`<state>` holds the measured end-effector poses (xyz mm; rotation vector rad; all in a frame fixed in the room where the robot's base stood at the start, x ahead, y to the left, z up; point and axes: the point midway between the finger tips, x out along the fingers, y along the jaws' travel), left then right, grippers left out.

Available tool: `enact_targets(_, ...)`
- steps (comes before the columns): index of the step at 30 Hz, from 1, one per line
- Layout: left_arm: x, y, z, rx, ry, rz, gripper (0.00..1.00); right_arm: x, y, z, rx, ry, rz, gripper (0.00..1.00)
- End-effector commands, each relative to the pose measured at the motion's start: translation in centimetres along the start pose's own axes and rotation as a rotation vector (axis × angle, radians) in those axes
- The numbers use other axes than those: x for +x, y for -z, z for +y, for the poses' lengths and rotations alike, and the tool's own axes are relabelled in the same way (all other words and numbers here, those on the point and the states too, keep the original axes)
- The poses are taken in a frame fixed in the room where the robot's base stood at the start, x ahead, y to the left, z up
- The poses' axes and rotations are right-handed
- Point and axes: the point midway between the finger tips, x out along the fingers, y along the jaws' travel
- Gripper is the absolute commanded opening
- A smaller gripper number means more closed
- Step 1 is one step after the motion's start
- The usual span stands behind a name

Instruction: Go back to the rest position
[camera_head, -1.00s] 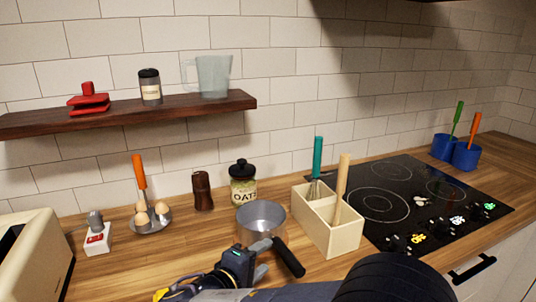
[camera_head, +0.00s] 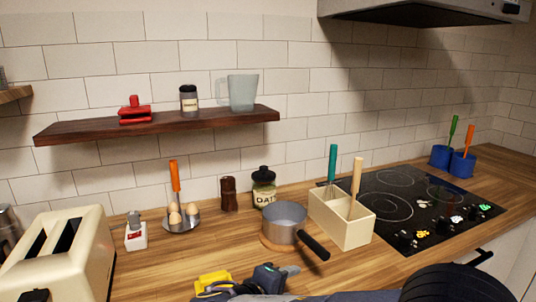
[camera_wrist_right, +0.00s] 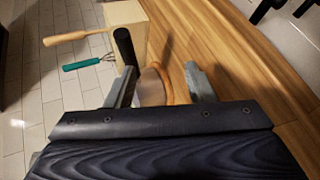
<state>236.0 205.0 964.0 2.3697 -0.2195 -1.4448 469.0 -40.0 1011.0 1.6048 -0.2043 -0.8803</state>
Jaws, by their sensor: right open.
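My right gripper (camera_head: 288,271) is at the bottom edge of the head view, in front of the saucepan and apart from it. In the right wrist view its two fingers (camera_wrist_right: 160,85) are spread with nothing held between them. The grey saucepan (camera_head: 285,222) stands upright on a round wooden trivet (camera_head: 268,243), with its black handle (camera_head: 314,248) pointing toward the front right. The trivet (camera_wrist_right: 166,76) and handle (camera_wrist_right: 124,46) also show beyond the fingers in the right wrist view.
A cream utensil box (camera_head: 345,228) stands right of the saucepan, beside the black cooktop (camera_head: 400,204). The egg holder (camera_head: 181,226), pepper mill (camera_head: 228,194) and oats jar (camera_head: 264,187) stand behind to the left. The toaster (camera_head: 75,250) is at far left. A shelf (camera_head: 160,125) hangs above.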

Motion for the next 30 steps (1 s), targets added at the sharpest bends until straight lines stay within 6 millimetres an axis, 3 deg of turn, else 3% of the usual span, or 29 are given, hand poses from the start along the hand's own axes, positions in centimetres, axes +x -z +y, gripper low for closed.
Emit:
enact_targets(8,-0.5,0.2,0.2,0.0,0.0,0.001,0.36,3.4,-8.2,0.3,0.103,0.286,-0.124,0.49)
enact_targets(12,-0.8,0.4,0.3,0.0,0.0,0.001,0.36,4.2,-14.0,-0.4,0.213,0.496,-0.183,0.49)
enact_targets(16,-1.2,0.6,0.5,0.0,0.0,0.001,0.36,3.3,-20.3,-2.0,0.397,0.741,-0.218,0.49)
enact_targets(19,-1.5,0.7,0.7,0.0,0.0,0.001,0.36,1.3,-24.0,-3.4,0.578,0.908,-0.209,0.49)
enact_targets(24,-1.9,1.0,0.9,0.0,0.0,0.001,0.36,-2.5,-27.1,-5.0,0.912,1.085,-0.135,0.49)
enact_targets(30,-2.2,1.1,1.0,0.0,0.0,0.001,0.36,-5.1,-27.7,-5.5,1.186,1.137,-0.039,0.49)
